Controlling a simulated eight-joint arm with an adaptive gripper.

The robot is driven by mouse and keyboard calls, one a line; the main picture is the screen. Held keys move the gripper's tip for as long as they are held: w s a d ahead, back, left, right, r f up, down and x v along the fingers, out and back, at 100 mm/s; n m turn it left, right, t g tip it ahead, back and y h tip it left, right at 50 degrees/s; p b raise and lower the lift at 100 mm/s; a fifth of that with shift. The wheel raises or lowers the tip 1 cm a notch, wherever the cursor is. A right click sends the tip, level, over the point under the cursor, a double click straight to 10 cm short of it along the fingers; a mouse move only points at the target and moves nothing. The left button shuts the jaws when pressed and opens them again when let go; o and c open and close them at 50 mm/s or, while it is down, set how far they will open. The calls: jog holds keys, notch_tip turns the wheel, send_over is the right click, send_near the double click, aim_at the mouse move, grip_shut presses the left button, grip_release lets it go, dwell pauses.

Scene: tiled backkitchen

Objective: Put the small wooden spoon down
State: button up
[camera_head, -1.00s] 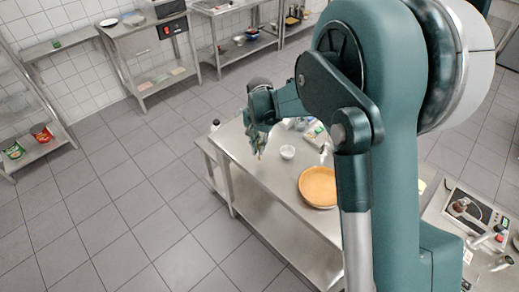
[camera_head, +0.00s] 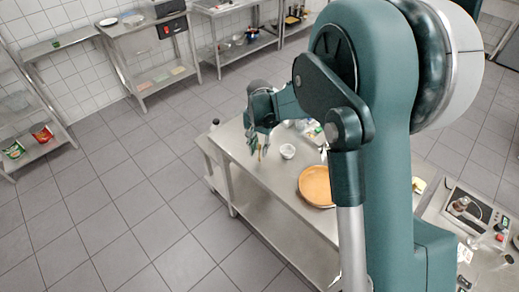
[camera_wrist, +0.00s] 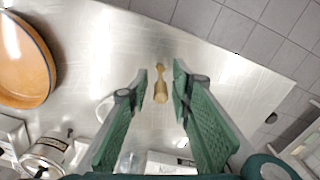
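The small wooden spoon (camera_wrist: 160,88) shows in the wrist view between my two green fingers, with a visible gap on each side of it. It appears to rest on the steel table (camera_wrist: 215,60), its thin end pointing away from my gripper. My gripper (camera_wrist: 161,82) is open and close around the spoon without touching it. In the head view my gripper (camera_head: 258,150) hangs just over the table's left end, and the spoon is too small there to make out clearly.
A small white bowl (camera_head: 287,151) stands right of my gripper, partly hidden by a finger in the wrist view. A round orange-brown dish (camera_head: 316,186) sits farther along the table. Several items crowd the table's back side. The table corner beyond the spoon is bare.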

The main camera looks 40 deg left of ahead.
jog(key=shift+r, duration=0.1)
notch_tip(320, 180, up, 12)
jog(key=shift+r, duration=0.1)
dwell(0.7)
dwell(0.5)
dwell(0.4)
